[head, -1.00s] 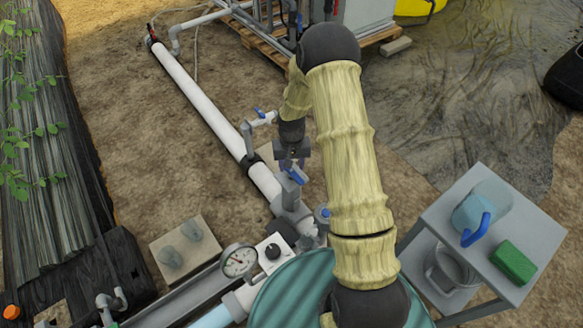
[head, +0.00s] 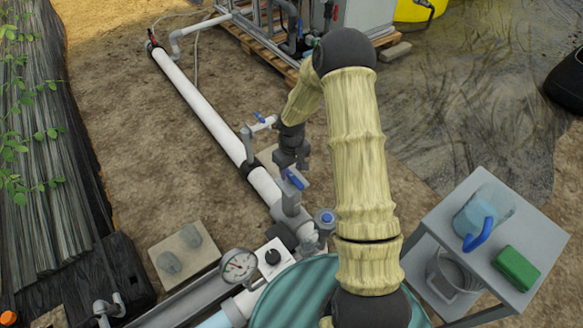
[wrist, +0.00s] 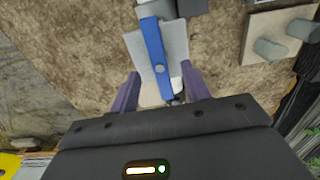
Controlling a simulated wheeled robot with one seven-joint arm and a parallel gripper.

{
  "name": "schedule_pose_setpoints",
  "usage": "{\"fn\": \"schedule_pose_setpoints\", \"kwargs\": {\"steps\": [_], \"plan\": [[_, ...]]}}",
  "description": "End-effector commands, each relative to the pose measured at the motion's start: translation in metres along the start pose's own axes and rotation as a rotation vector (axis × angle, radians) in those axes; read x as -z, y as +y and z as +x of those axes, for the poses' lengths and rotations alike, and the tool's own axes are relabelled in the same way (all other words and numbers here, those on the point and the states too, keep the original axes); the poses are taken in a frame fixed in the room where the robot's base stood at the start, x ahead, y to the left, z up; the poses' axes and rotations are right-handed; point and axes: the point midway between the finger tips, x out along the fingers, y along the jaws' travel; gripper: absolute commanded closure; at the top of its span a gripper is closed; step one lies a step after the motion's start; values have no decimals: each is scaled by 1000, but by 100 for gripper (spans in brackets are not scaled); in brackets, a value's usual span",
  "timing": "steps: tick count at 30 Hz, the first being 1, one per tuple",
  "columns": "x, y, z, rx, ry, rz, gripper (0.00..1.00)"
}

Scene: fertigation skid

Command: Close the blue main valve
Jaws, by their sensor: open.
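The blue main valve shows as a blue lever (head: 294,180) on a grey valve body (head: 291,207) in the white pipe line. In the wrist view the blue lever (wrist: 155,50) runs nearly upright in the picture, over a light grey plate, with its near end reaching between my fingers. My gripper (wrist: 160,90) is open, with one purple finger on each side of the lever's near end. Whether either finger touches it I cannot tell. In the head view my gripper (head: 289,165) is just above the valve, its fingertips hard to make out.
A smaller blue-levered tap (head: 261,118) stands on a branch behind my gripper. A round blue-topped fitting (head: 326,217) and a pressure gauge (head: 239,265) are near the valve. A grey side table (head: 545,245) with a jug and green sponge stands right. Open soil lies left of the pipe.

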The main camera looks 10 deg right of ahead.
Motion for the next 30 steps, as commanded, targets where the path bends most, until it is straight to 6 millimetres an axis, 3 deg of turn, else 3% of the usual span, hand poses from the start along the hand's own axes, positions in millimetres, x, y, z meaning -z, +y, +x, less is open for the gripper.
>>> {"fn": "schedule_pose_setpoints", "kwargs": {"steps": [10, 30], "plan": [[0, 0, 4, 0, -1, 2, 53], [0, 0, 45, 0, -1, 1, 53]]}}
